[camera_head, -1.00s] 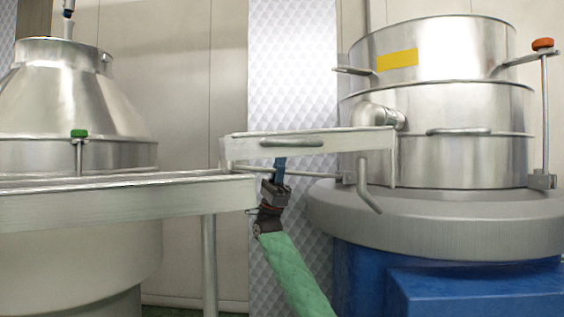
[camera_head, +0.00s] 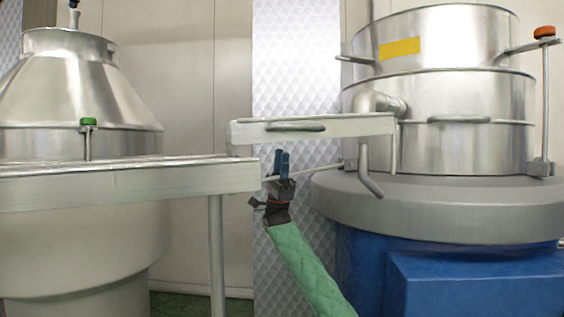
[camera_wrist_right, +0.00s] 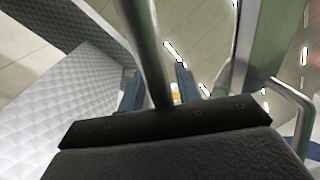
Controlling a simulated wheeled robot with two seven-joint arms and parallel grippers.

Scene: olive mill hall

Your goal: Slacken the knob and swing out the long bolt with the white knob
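A long thin rod (camera_head: 318,170) runs nearly level leftward from the foot of the right steel drum, below the drain tray. No white knob can be made out; I cannot tell whether this rod is the long bolt. My right gripper (camera_head: 281,161) is at the rod's left part, blue fingers pointing up and apart. In the right wrist view a thick-looking rod (camera_wrist_right: 150,50) runs down between the open fingers to the black gripper body; contact cannot be told. My left gripper is not in view.
The right drum (camera_head: 455,145) has an upright bolt with an orange knob (camera_head: 545,32). A green knob (camera_head: 88,122) is on the left vessel (camera_head: 75,90). The drain tray (camera_head: 350,126) hangs above my right gripper; a steel table (camera_head: 130,183) is left of it.

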